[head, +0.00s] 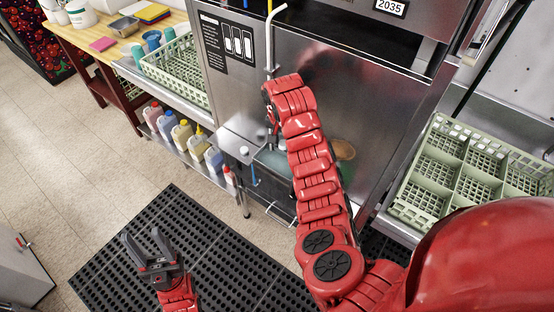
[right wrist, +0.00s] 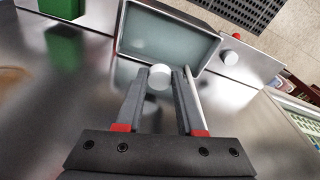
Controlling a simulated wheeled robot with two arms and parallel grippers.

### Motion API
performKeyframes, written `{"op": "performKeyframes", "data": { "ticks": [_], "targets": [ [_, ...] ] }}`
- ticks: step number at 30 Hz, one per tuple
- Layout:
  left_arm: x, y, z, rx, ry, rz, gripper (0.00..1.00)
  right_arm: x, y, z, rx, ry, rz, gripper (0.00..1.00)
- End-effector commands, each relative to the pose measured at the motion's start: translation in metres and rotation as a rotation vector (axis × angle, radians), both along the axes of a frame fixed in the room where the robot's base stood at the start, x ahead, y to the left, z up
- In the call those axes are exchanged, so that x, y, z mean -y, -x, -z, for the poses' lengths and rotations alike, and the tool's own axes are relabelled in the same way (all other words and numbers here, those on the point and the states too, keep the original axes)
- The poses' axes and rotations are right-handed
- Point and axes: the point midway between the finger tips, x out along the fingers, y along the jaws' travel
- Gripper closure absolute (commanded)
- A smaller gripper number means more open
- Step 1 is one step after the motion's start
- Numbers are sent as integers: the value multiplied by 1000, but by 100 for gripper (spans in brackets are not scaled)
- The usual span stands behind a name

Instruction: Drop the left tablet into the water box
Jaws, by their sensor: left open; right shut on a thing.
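My right gripper (right wrist: 161,72) is shut on a white round tablet (right wrist: 159,80), held between its fingertips. The tablet appears over the near edge of the water box (right wrist: 190,24), an open rectangular box with a pale teal inside. I cannot tell the height above it. In the head view the water box (head: 268,163) is partly hidden by my right arm, and the held tablet cannot be made out. Another white tablet (right wrist: 230,58) sits on the metal ledge beside the box; it also shows in the head view (head: 244,150). My left gripper (head: 145,239) is open and empty above the black floor mat.
A steel dishwasher (head: 370,90) stands behind my right arm. Green racks stand at left (head: 178,72) and right (head: 437,175). Several bottles (head: 180,135) line a low shelf. The perforated mat (head: 215,255) lies on the floor.

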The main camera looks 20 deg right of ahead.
Motion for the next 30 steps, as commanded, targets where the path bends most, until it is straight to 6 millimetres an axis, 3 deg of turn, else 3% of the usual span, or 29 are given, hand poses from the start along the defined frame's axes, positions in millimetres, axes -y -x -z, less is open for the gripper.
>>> {"op": "performKeyframes", "data": {
  "ticks": [7,16,25,26,30],
  "targets": [
    [0,0,27,-1,0,0,50,0,0,26,0,0,-1,100],
    [0,0,26,0,0,0,50,0,0,54,-1,0,0,100],
    [0,0,26,0,0,0,50,0,0,58,1,0,-1,100],
    [0,0,26,0,0,0,50,0,0,58,1,0,-1,59],
    [0,0,26,0,0,0,50,0,0,58,1,-1,-1,34]
  ]
}}
